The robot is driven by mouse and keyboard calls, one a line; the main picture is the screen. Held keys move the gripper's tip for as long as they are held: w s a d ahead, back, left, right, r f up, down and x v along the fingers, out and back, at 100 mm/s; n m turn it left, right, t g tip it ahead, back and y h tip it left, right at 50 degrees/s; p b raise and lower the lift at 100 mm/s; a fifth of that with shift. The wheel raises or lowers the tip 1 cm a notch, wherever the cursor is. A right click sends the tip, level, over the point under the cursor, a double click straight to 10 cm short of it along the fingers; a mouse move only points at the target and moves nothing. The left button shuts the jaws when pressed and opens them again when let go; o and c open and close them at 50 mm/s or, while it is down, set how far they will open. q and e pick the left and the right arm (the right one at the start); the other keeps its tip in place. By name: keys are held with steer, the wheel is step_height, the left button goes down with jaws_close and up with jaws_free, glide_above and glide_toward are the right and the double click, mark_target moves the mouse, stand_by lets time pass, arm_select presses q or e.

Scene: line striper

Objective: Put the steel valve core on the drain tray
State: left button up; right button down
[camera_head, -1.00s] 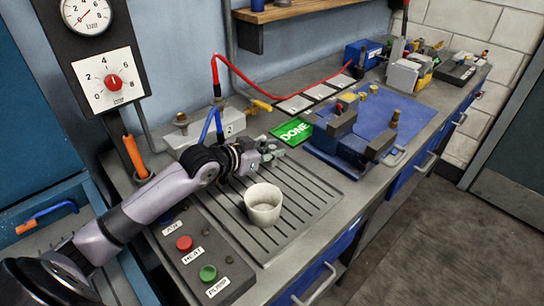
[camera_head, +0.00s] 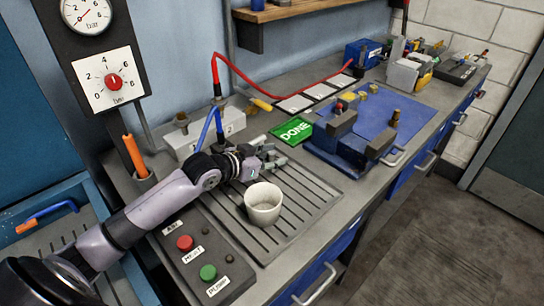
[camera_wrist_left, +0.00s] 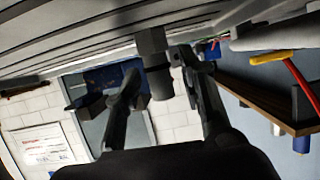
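The drain tray (camera_head: 318,192) is the grey ribbed surface at the counter's near part. My left gripper (camera_head: 268,160) is low over its back left part. In the left wrist view, which looks upside down, the fingers (camera_wrist_left: 158,68) are apart, with a dark stepped cylinder (camera_wrist_left: 158,82) between them. It looks like the steel valve core, standing upright with its base at the tray's ribbed surface (camera_wrist_left: 75,38). Whether a finger touches it is unclear. In the head view the fingers hide most of it. My right gripper is not in view.
A white cup (camera_head: 263,205) stands on the tray just in front of the gripper. A green DONE card (camera_head: 294,131) and a blue fixture (camera_head: 345,143) lie behind and right. A button panel (camera_head: 205,262) borders the tray's left. The tray's right side is clear.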

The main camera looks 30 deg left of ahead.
arm_select(q)
steer(key=shift+r, duration=0.15)
steer(key=shift+s+a, duration=0.15)
steer(key=shift+s, duration=0.1)
steer(key=v, duration=0.9)
steer(key=shift+b, duration=0.3)
steer(key=shift+v, duration=1.2)
steer(key=shift+r, duration=0.2)
